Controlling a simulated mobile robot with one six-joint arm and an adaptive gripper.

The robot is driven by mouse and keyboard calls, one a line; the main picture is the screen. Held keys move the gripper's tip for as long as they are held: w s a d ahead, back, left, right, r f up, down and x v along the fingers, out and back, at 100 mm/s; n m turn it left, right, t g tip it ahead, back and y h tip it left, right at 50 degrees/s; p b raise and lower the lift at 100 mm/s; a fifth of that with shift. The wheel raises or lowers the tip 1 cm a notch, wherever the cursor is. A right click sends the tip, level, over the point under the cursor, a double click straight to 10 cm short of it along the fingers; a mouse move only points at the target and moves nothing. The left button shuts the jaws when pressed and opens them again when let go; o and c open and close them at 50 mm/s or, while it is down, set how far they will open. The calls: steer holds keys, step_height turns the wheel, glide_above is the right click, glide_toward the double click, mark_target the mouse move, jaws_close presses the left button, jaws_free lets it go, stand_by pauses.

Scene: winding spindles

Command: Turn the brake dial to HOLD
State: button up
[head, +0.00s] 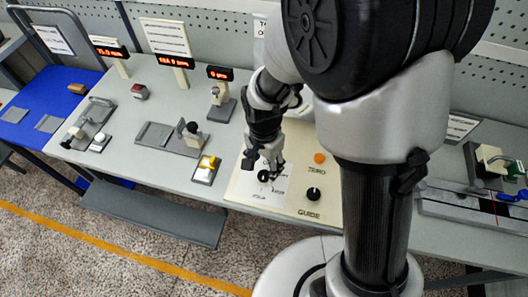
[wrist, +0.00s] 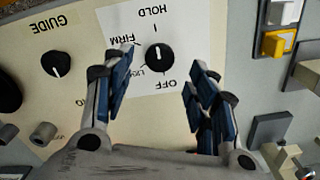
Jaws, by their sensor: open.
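The brake dial (wrist: 159,54) is a round black knob on a white label patch with the words OFF, LIGHT, FIRM and HOLD, in the wrist view. That view shows the lettering upside down.
The cream panel (head: 243,190) also carries the GUIDE knob (head: 313,194) and an orange ZERO button (head: 319,158). A yellow switch (head: 206,164) stands left of the panel. Displays and clamp fixtures stand farther left on the grey bench.

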step_height(320, 180, up, 7)
steer(key=shift+r, duration=0.2)
stand_by(0.5)
step_height(320, 180, up, 9)
steer(key=n+t, duration=0.2)
steer(key=n, duration=0.1)
glide_above(265, 175)
steer(key=s+d, duration=0.4)
steer(key=d, duration=0.1)
steer(key=s+d+r+n+t, duration=0.2)
steer(key=s+d+r+n, duration=0.3)
steer(key=s, duration=0.4)
steer(key=shift+s+r+n+t, duration=0.3)
steer(key=shift+s+r, duration=0.1)
steer(key=shift+r, duration=0.15)
steer(key=shift+d, duration=0.1)
